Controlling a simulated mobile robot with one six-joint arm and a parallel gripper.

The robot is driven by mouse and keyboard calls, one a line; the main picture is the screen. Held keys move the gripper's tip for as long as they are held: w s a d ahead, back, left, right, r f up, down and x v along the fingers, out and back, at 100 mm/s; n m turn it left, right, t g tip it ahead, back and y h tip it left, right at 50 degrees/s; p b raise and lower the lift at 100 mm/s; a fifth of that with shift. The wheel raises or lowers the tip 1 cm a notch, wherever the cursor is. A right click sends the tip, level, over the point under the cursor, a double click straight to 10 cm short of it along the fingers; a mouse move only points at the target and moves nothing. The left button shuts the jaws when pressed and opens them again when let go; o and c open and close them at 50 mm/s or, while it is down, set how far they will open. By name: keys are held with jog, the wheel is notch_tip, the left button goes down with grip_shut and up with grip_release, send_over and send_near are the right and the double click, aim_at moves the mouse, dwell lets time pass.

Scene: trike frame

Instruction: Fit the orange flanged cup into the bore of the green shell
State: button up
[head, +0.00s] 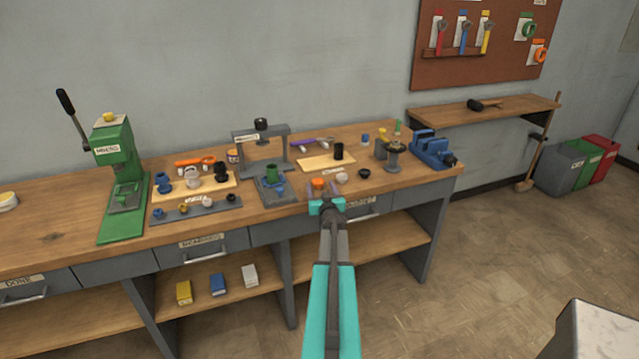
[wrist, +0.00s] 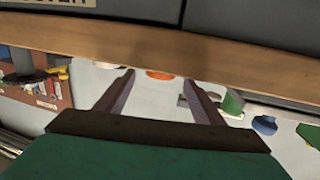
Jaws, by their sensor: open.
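The orange flanged cup (head: 318,183) sits near the front edge of the bench, just beyond my gripper in the head view. My gripper (head: 325,193) is open and empty in front of it, near the bench edge. In the wrist view the orange cup (wrist: 160,75) shows between and beyond the two open fingertips (wrist: 159,84), partly hidden by the wooden edge. The green shell (head: 272,173) stands upright on a grey fixture plate left of the cup, with a blue part beside it. The green shell also shows in the wrist view (wrist: 232,103). Its bore is too small to judge.
A grey arch stand (head: 262,145) rises behind the shell. A white round part (head: 342,178) and a black ring (head: 364,173) lie right of the cup. A green press (head: 118,165) stands at the left and a blue vise (head: 432,150) at the right end.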

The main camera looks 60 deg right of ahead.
jog(key=shift+x, duration=1.05)
jog(key=c, duration=1.2)
jog(key=shift+r, duration=0.1)
jog(key=shift+r, duration=0.7)
notch_tip(320, 180, up, 2)
jog(key=shift+r, duration=0.1)
jog(key=s+a, duration=0.3)
jog(key=s, duration=0.1)
jog(key=s+a, duration=0.2)
jog(key=s, duration=0.3)
jog(key=s+a+r+b, duration=0.1)
jog(key=s+a, duration=0.2)
jog(key=s, duration=0.1)
jog(key=shift+s+a+r, duration=0.1)
jog(key=shift+s+a, duration=0.15)
jog(key=shift+a, duration=0.05)
